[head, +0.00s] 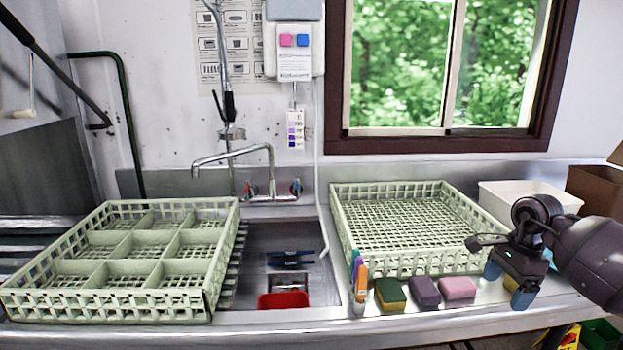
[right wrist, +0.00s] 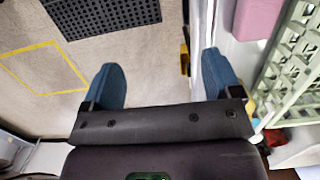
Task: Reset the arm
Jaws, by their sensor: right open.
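My right arm comes in from the right in the head view. Its gripper (head: 506,284) is open and hangs over the front right of the counter, beside the right rack. Its two blue fingers are spread with nothing between them in the right wrist view (right wrist: 163,75). That view looks down past the fingers to the floor on the left and the counter edge on the right. My left arm and gripper are not in view.
A pale green open rack (head: 408,270) stands right of the sink (head: 262,240); a divided rack (head: 110,303) stands left. A pink sponge (head: 457,288), a purple sponge (head: 425,291) and a green-yellow sponge (head: 390,294) line the front edge. A white bin (head: 500,200) stands behind my right gripper.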

